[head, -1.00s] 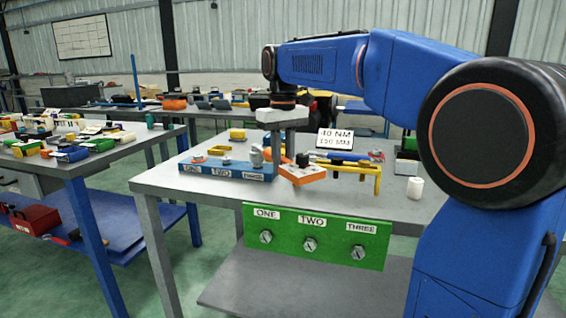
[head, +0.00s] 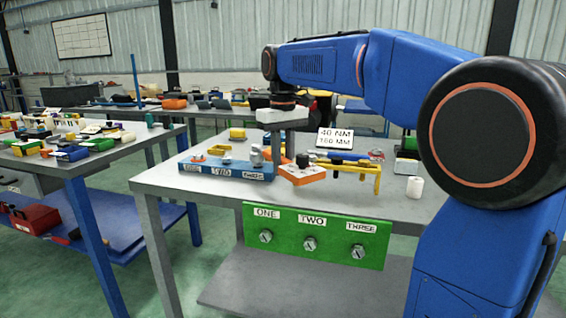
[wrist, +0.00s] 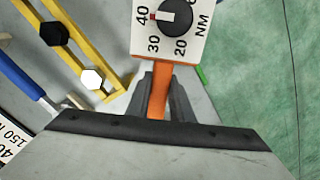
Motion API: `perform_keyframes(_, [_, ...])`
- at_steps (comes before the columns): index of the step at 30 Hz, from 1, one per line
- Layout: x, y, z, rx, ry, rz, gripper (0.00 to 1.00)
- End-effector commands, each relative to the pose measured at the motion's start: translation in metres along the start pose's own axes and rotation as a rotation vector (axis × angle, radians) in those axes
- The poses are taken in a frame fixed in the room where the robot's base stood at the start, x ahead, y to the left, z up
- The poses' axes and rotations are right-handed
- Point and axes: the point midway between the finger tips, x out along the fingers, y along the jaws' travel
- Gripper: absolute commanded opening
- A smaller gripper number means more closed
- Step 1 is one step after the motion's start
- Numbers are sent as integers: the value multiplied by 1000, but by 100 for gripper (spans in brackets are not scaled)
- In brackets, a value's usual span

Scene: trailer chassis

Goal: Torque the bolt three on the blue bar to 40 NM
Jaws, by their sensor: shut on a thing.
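My gripper (wrist: 160,92) is shut on the narrow orange part of a torque tool (wrist: 158,88). The tool's white face shows NM numbers, and its black dial (wrist: 176,16) has a red mark pointing at 40. In the head view the orange tool (head: 302,177) with its black knob is at table height, just right of the blue bar (head: 222,172). The bar lies on the table, labelled ONE, TWO and THREE. A silver bolt-like piece (head: 256,155) stands above THREE, close left of my gripper (head: 277,158). Whether the tool rests on the table is unclear.
A yellow bracket (head: 362,168) with a black and a white bolt head (wrist: 92,79) lies right of the tool. A blue-handled tool (wrist: 20,75), a sign (head: 335,138) and a white cylinder (head: 415,187) are nearby. A green panel (head: 315,236) hangs at the front edge.

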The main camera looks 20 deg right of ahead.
Motion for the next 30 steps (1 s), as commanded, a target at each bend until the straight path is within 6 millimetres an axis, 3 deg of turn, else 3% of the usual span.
perform_keyframes(30, [11, 0, 0, 0, 1, 0, 0])
